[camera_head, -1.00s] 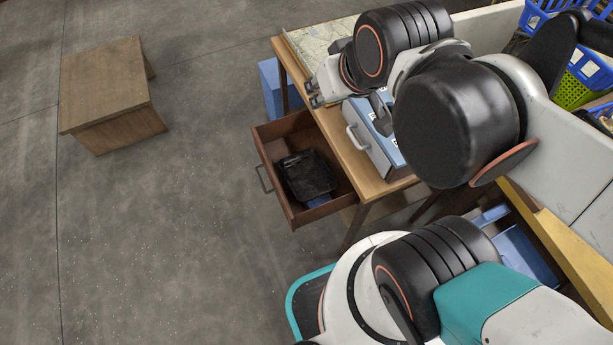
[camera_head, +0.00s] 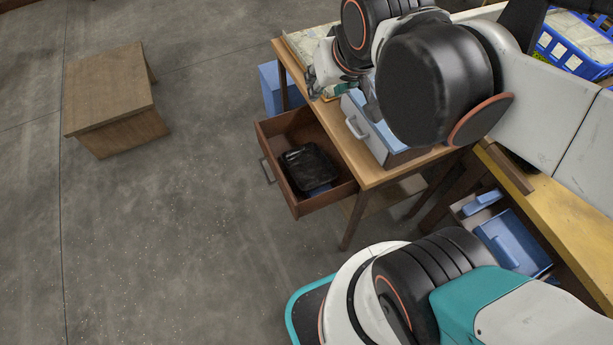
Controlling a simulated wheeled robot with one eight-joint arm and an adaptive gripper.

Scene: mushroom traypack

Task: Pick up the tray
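A grey-blue box with a handle (camera_head: 360,128) stands on the wooden desk (camera_head: 372,177) beside the drawer. Blue bins (camera_head: 511,243) sit low on the right, and a blue crate (camera_head: 560,55) is at top right. A low wooden table (camera_head: 105,92) stands at left on open floor.

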